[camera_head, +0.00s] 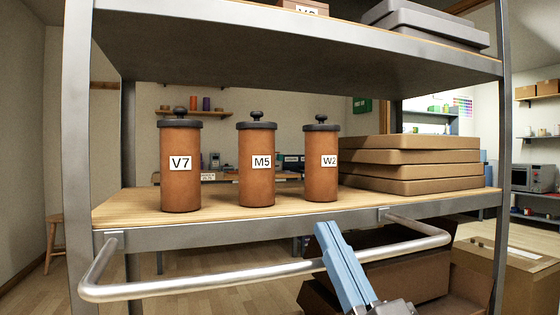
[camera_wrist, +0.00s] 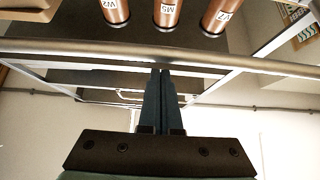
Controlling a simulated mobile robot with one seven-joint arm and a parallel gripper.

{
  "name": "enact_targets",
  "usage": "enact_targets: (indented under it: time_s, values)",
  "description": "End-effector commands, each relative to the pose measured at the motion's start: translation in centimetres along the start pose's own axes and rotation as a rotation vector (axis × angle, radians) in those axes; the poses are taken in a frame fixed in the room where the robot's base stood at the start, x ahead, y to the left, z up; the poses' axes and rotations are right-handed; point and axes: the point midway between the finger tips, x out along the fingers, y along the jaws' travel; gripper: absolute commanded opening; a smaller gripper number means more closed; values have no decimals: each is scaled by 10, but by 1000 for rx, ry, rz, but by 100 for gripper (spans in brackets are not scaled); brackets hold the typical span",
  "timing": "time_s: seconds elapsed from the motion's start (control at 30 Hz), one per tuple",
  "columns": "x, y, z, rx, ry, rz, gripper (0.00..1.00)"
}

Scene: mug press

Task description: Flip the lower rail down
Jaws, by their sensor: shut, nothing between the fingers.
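The rail (camera_head: 210,284) is a silver bar bent at both ends, attached to the front edge of the middle shelf. It stands out in front of the shelf, its long bar just below the shelf's edge. It crosses the wrist view (camera_wrist: 90,48) from side to side. My gripper (camera_head: 328,228), with blue fingers, is shut and empty. In the head view the fingers cross in front of the rail's right half, tips above the bar. In the wrist view the tips (camera_wrist: 160,72) lie close to the bar; I cannot tell whether they touch it.
Three brown canisters, V7 (camera_head: 180,185), M5 (camera_head: 257,185) and W2 (camera_head: 320,180), stand upright on the middle shelf (camera_head: 225,205). Several stacked brown trays (camera_head: 410,170) lie to their right. A grey upright (camera_head: 78,150) bounds the left. Cardboard boxes (camera_head: 500,270) stand below right.

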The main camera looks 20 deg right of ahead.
Motion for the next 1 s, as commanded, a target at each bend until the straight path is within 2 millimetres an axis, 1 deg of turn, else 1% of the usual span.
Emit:
enact_targets:
  time_s: [0.03,0.4,1.0]
  values:
    - [-7,0,8,-1,2,-1,0]
    - [-20,0,22,0,-2,-1,0]
    - [-23,0,33,4,-18,-1,0]
